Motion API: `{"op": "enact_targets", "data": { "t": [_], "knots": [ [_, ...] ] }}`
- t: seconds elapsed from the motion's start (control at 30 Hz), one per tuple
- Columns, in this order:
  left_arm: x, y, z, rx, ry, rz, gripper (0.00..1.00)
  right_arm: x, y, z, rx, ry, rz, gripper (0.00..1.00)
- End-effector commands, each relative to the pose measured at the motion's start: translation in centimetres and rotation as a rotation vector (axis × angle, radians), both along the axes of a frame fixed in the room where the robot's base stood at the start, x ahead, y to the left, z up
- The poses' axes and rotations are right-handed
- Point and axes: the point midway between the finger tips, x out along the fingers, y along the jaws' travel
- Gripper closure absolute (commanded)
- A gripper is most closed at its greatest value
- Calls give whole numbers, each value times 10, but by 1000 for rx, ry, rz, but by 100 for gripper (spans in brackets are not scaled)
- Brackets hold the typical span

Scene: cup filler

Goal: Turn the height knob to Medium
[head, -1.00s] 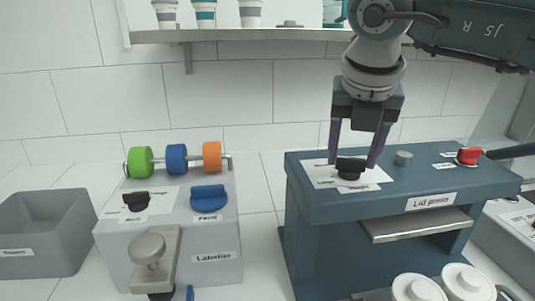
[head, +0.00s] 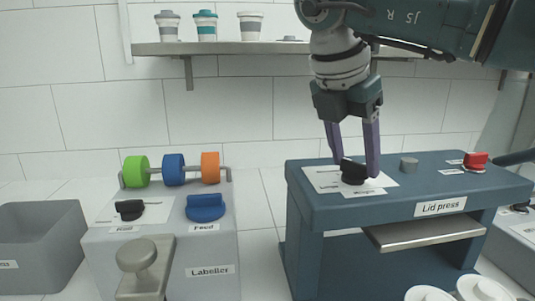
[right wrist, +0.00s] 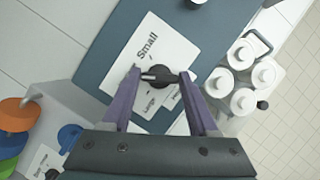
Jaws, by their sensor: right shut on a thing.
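The black height knob (head: 353,172) stands on a white label card (head: 322,180) on top of the blue lid press (head: 310,205). My right gripper (head: 358,170) comes down from above and is shut on the knob. In the right wrist view the knob (right wrist: 163,78) sits between the purple fingertips (right wrist: 160,75). A pale pointer mark on it faces left in that view. The word "Small" is readable above the knob and "Large" below it. Another word beside "Large" is partly covered by a finger. Which word the pointer matches I cannot tell. My left gripper is out of view.
The labeller (head: 210,250), with coloured rolls, stands left. A grey bin (head: 40,245) is at far left. White lids (head: 480,289) lie in front; cups (head: 205,26) stand on a shelf.

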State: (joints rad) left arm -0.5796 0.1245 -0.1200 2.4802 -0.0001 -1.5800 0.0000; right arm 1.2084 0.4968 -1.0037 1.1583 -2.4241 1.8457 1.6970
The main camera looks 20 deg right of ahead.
Motion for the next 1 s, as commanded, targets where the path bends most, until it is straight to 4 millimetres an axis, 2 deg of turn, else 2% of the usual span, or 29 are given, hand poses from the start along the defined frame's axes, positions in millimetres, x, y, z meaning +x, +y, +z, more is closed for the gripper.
{"op": "enact_targets", "data": {
  "t": [0.47, 0.5, 0.73, 1.0],
  "knots": [
    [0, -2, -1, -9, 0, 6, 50, 0, 0, 1, 1, -1, -14, 96],
    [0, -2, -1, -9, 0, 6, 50, 0, 0, 0, 1, -1, -13, 37],
    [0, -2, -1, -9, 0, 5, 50, 0, 0, 0, 1, 0, -13, 11],
    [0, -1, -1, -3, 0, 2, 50, 0, 0, 1, 0, 0, -12, 10]
  ]
}}
